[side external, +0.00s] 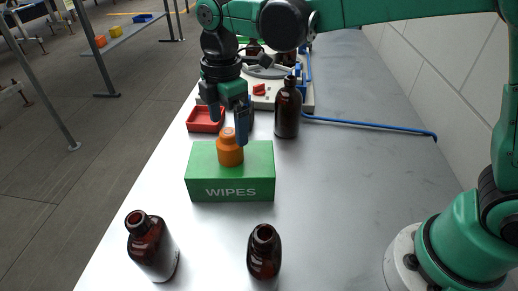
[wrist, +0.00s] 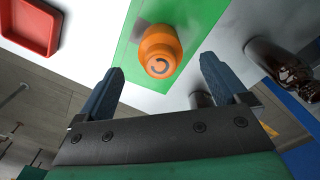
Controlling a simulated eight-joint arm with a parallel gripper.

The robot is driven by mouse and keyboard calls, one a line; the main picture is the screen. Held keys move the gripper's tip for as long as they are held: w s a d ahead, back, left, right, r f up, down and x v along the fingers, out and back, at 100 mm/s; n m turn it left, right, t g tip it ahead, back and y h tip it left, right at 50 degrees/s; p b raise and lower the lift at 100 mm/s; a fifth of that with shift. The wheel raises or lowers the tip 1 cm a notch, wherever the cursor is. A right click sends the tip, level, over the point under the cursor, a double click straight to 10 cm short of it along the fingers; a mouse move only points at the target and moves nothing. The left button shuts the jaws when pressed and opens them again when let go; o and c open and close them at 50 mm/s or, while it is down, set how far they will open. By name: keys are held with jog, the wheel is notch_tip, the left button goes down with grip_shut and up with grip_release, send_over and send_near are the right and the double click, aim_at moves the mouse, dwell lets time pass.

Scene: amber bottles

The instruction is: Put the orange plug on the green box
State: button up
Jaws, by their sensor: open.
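The orange plug (side external: 230,148) stands upright on top of the green box (side external: 229,189), which is marked WIPES. In the wrist view the orange plug (wrist: 159,51) shows just beyond my fingertips, over the green box (wrist: 131,22). My gripper (side external: 229,117) is open, just above and behind the plug in the side view. In the wrist view my gripper's two blue fingers (wrist: 162,66) are spread apart, with nothing held between them.
Amber bottles stand right behind the box (side external: 287,108) and in front (side external: 152,247), (side external: 264,258). A red tray (side external: 205,127) lies behind the box at left. A blue bar (side external: 375,126) crosses the table at right. The table right of the box is clear.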

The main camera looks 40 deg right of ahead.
aim_at(229, 132)
notch_tip(229, 132, up, 7)
jog(key=shift+f, duration=0.1)
jog(key=shift+r, duration=0.25)
jog(key=shift+s+d+r+m, duration=0.15)
jog(key=shift+s+d+m, duration=0.05)
jog(key=shift+d+m, duration=0.2)
jog(key=s+d+f+m+t, duration=0.3)
jog(key=d+m, duration=0.3)
jog(key=m, duration=0.2)
jog(key=s+d+f+m+t, duration=0.3)
jog(key=s+d+m, duration=0.3)
jog(key=m, duration=0.3)
jog(key=shift+s+f+t, duration=0.15)
jog(key=shift+f+t, duration=0.25)
jog(key=shift+t, duration=0.2)
